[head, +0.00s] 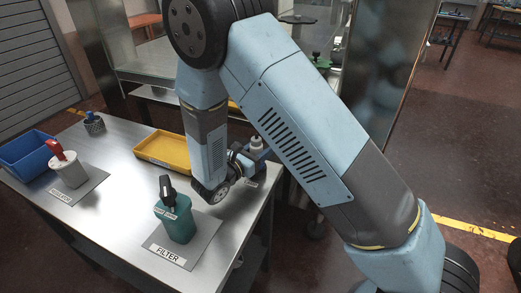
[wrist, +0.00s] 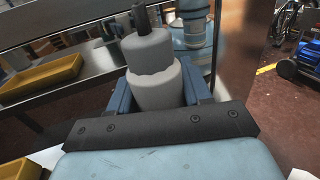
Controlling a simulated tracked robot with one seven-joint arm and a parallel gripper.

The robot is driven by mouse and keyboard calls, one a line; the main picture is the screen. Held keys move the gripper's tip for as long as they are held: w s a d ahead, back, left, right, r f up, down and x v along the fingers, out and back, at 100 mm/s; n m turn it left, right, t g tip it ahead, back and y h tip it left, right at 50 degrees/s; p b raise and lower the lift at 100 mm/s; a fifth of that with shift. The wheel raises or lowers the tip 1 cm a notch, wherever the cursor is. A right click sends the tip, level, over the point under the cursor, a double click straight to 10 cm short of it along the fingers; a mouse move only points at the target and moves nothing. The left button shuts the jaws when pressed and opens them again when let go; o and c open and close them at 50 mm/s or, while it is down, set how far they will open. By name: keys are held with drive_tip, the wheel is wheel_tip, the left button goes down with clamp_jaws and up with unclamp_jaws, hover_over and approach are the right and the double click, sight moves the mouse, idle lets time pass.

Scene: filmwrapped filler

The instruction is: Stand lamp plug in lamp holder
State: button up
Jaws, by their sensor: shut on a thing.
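A pale grey-white stepped cylinder with a dark pin on top, which looks like the lamp plug (wrist: 155,85), stands between the blue fingers of my gripper (wrist: 160,98) in the wrist view. My gripper is shut on it. In the head view my gripper (head: 246,158) is over the right edge of the metal table, with the pale plug (head: 256,145) showing at its far side, roughly upright. I cannot make out the lamp holder in either view; my arm covers part of that table edge. A small pale label (head: 251,183) shows just below my gripper.
The table's middle is clear.

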drive_tip(key=shift+f, duration=0.35)
idle(0.6)
drive_tip(key=o, duration=1.3)
